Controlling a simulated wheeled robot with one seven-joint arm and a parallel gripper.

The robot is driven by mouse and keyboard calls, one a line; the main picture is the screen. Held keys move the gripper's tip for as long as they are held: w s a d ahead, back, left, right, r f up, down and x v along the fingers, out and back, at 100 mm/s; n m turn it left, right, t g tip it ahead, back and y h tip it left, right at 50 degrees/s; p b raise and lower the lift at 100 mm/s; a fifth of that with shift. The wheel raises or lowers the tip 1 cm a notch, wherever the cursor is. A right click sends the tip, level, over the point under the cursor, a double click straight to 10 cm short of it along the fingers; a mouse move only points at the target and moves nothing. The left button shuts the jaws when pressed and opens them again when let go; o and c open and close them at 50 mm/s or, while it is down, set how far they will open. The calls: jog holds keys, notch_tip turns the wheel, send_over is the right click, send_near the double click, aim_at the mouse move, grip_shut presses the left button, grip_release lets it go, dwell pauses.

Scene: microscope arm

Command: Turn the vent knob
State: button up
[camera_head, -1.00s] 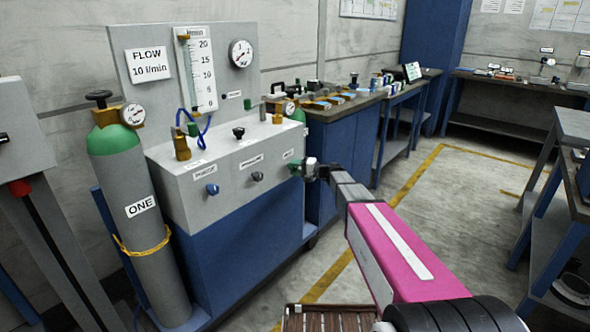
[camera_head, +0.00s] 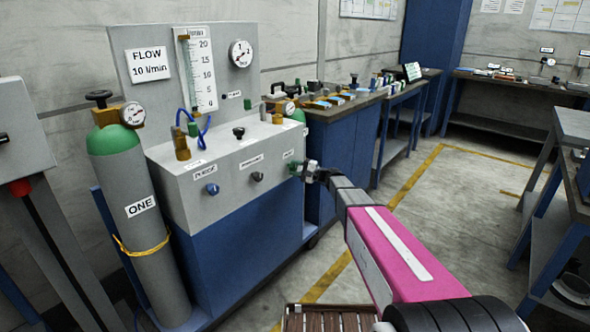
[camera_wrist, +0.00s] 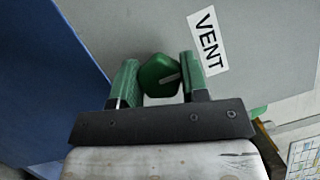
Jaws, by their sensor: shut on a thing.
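The green vent knob (camera_wrist: 160,76) is on the grey front panel, beside the white VENT label (camera_wrist: 207,42). In the wrist view a pale mark on the knob's face points right and slightly up. My gripper (camera_wrist: 158,80) has one green-padded finger on each side of the knob and is shut on it. In the head view my gripper (camera_head: 304,172) is at the right end of the grey panel box (camera_head: 225,190), where the knob is mostly hidden by it.
A blue knob (camera_head: 212,189) and a dark knob (camera_head: 257,177) sit left on the same panel. The green-topped cylinder ONE (camera_head: 140,205) stands at the left. A flowmeter (camera_head: 198,75) and a round gauge (camera_head: 241,53) are above.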

jog(key=o, duration=0.9)
jog(key=shift+o, duration=0.2)
jog(key=shift+d, duration=0.1)
jog(key=v, duration=1)
jog(key=shift+d, duration=0.25)
jog(key=shift+s+f, duration=0.1)
jog(key=shift+s, duration=0.05)
jog(key=shift+s, duration=0.1)
